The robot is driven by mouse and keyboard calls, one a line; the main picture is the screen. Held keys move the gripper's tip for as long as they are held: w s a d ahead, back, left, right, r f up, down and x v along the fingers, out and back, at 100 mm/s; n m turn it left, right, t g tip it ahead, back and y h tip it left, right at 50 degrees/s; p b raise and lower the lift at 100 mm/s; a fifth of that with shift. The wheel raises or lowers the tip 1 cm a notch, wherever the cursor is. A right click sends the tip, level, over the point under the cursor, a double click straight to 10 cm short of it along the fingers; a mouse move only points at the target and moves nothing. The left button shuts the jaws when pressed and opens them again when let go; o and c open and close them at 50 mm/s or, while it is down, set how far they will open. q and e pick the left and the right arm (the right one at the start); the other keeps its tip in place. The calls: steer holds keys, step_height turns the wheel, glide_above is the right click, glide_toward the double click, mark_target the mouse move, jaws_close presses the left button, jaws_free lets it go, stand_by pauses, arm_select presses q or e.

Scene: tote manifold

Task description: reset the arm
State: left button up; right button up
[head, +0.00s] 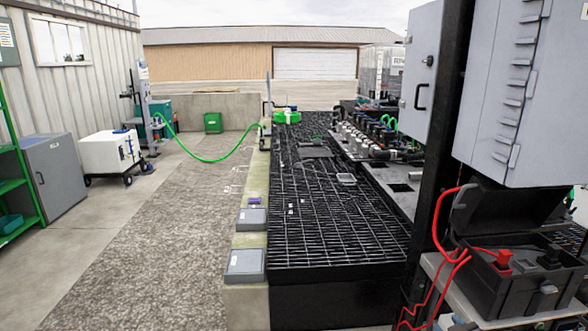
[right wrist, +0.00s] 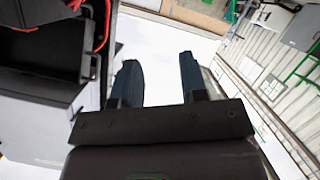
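My right gripper (right wrist: 158,66) shows in the right wrist view. Its two dark fingers stand well apart, with nothing between them but a bright, pale background. In the head view only small pale and dark parts show at the bottom right edge, and I cannot make out the fingers there. The right gripper is near the black open case (head: 520,268) with red cables, which also shows at the left of the right wrist view (right wrist: 40,65). My left gripper is in neither view.
Grey cabinets (head: 530,90) and a black post (head: 440,150) stand close at the right. A black grating platform (head: 330,220) fills the middle, with valves (head: 375,135) along it. A green hose (head: 215,158) crosses behind.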

steer(key=s+a+f+m+g, duration=0.1)
steer(key=s+a+f, duration=0.2)
steer(key=s, duration=0.6)
steer(key=s+a+f+m+g, duration=0.1)
steer(key=s+a+f, duration=0.2)
steer(key=s, duration=0.5)
steer(key=s+a+f+m, duration=0.2)
steer(key=s+a+f, duration=0.1)
steer(key=s, duration=0.6)
steer(key=shift+s+f+g, duration=0.35)
steer(key=shift+f+g, duration=0.05)
steer(key=shift+f, duration=0.05)
